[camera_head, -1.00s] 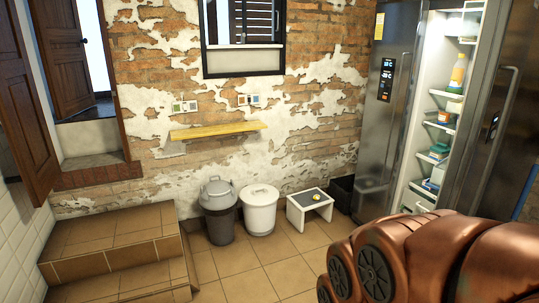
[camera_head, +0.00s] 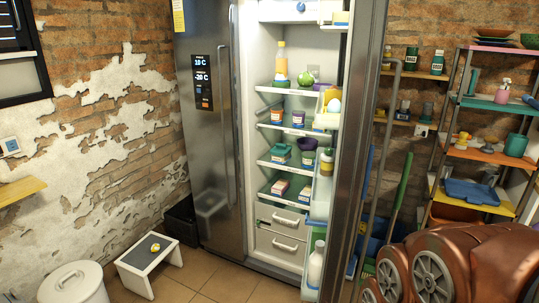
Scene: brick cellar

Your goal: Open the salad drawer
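The fridge (camera_head: 215,190) stands in the middle of the view. Its left door is shut, and its right door (camera_head: 351,150) stands open, swung out toward me. Two white drawers with bar handles sit at the bottom of the lit compartment: an upper one (camera_head: 264,213) and a lower one (camera_head: 264,240). Both look shut. I cannot tell which is the salad drawer, as any label is too small to read. The open door and its shelves stand close to the drawers' right end. My copper arm shows at the bottom right; my gripper is not in view.
Food fills the fridge shelves, and a white bottle (camera_head: 315,265) stands low in the door rack. A small stool (camera_head: 136,281), a white bin (camera_head: 72,288) and a dark crate (camera_head: 182,222) are at left. A loaded shelf rack (camera_head: 483,152) stands at right. Tiled floor is clear before the fridge.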

